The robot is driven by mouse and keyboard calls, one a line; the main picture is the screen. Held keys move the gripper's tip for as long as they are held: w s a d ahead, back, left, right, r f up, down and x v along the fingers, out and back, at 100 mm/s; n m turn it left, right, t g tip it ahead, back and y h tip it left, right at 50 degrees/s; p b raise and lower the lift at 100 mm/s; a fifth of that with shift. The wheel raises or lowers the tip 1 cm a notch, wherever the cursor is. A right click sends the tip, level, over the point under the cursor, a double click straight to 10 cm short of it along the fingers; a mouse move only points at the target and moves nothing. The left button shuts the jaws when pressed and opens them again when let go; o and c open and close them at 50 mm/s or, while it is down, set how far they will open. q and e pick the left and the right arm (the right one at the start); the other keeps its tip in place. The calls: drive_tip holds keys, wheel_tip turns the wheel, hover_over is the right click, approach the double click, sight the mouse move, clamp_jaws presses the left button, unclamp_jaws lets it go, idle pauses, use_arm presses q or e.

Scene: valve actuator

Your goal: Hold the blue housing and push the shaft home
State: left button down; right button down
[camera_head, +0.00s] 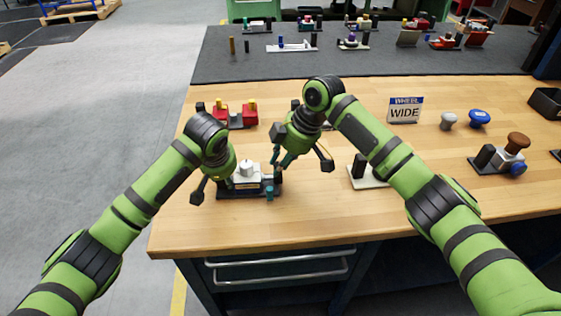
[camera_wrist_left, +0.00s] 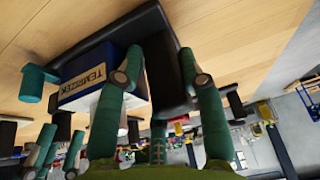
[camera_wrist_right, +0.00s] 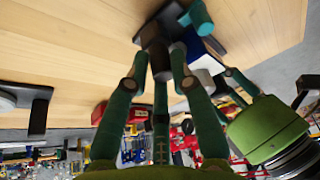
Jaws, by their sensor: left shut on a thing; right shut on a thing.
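The blue housing (camera_wrist_left: 115,72) carries a label and sits on a black base (camera_head: 232,192) near the table's front left; a white top (camera_head: 247,170) shows on it. My left gripper (camera_head: 213,188) is at its left end. In the left wrist view its fingers close around a black block (camera_wrist_left: 168,75) beside the housing. My right gripper (camera_head: 283,163) is at the right end, shut on a dark block (camera_wrist_right: 159,60) next to the housing (camera_wrist_right: 204,60). I cannot make out the shaft clearly.
A red assembly (camera_head: 236,115) stands behind. A white plate with a black block (camera_head: 366,180) lies to the right. A WIDE sign (camera_head: 405,109), a grey knob (camera_head: 448,121), a blue knob (camera_head: 479,118) and a brown-knobbed assembly (camera_head: 514,145) are further right. The front middle is clear.

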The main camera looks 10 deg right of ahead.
use_arm(q)
drive_tip(key=shift+f, duration=0.1)
use_arm(e)
drive_tip(key=shift+s+a, duration=0.2)
drive_tip(key=shift+a, duration=1.45)
use_arm(q)
drive_tip(key=shift+d, duration=0.1)
use_arm(e)
drive_tip(key=c, duration=1.1)
unclamp_jaws()
drive_tip(key=shift+c, duration=0.2)
drive_tip(key=shift+w+d, duration=0.1)
drive_tip(key=shift+d, duration=0.1)
drive_tip(key=shift+r, duration=0.25)
drive_tip(key=v, duration=1.1)
drive_tip(key=shift+r, duration=0.2)
drive_tip(key=shift+d, duration=0.15)
